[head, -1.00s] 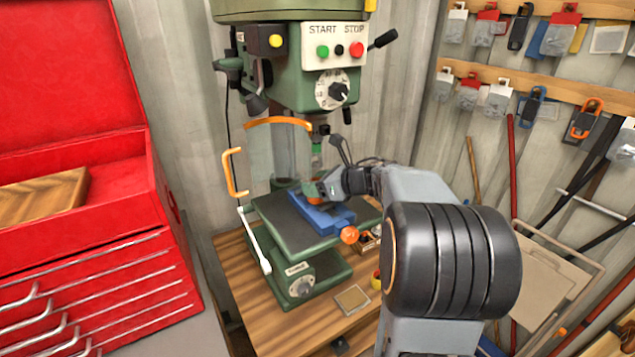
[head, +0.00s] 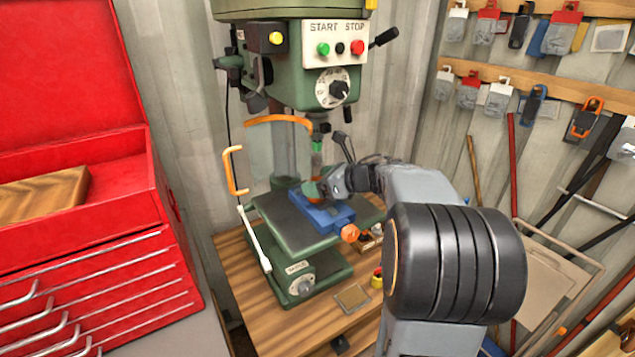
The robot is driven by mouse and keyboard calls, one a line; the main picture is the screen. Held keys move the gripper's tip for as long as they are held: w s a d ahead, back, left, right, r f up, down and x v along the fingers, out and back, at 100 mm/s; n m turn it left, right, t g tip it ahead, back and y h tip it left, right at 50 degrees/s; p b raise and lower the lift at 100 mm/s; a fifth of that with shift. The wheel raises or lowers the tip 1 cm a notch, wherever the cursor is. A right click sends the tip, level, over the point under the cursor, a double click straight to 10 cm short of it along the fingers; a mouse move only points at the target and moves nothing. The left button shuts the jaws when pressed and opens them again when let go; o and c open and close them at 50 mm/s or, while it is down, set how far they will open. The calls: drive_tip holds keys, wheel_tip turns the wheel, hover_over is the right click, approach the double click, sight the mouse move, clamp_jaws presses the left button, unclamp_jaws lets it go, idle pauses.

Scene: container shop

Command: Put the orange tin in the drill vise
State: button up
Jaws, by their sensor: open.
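The blue drill vise (head: 322,217) sits on the drill press table, with an orange knob (head: 349,233) at its front right end. My gripper (head: 316,190) is open at the vise, just above its jaws and under the drill chuck. A small patch of orange, likely the orange tin (head: 311,189), shows between the vise and my gripper's fingers. Most of it is hidden by my gripper, so I cannot tell how deep it sits or whether the fingers touch it.
The green drill press (head: 300,65) rises right above my gripper, with an orange-edged clear guard around the chuck. A red tool chest (head: 90,210) stands at left. A small square plate (head: 352,298) and a yellow-and-red item (head: 376,279) lie on the wooden bench.

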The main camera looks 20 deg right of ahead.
drive_tip(key=b+v, duration=0.2)
drive_tip(key=v, duration=0.9)
drive_tip(key=shift+s, duration=0.1)
drive_tip(key=shift+d+f, duration=0.1)
